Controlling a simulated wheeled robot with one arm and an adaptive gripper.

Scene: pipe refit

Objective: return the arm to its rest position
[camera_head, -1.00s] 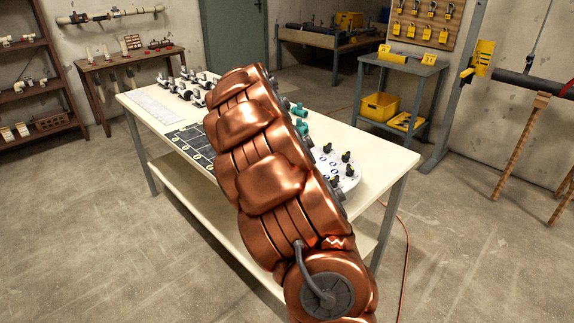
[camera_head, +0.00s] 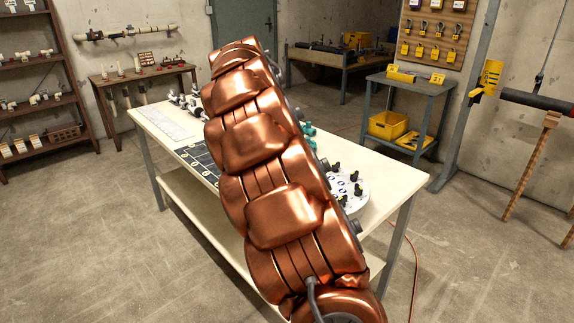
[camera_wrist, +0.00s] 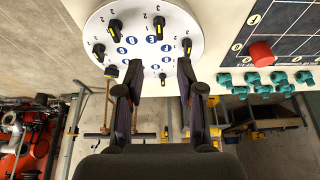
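My copper-coloured arm (camera_head: 270,165) rises across the middle of the head view, in front of the workbench (camera_head: 393,192). Its far end hides part of the bench, and my gripper does not show there. In the wrist view my gripper (camera_wrist: 159,72) has its two dark fingers apart, with nothing between them. Beyond the fingertips is a white round plate (camera_wrist: 185,22) with several black, yellow-tipped knobs. It stands on the bench and also shows in the head view (camera_head: 352,200).
A dark grid board (camera_wrist: 285,30) with a red knob (camera_wrist: 261,53) and a row of teal fittings (camera_wrist: 262,79) lie beside the plate. A grey cart (camera_head: 440,86) with a yellow bin (camera_head: 388,125) stands behind right. A shelf (camera_head: 75,85) stands left. Floor around the bench is mostly clear.

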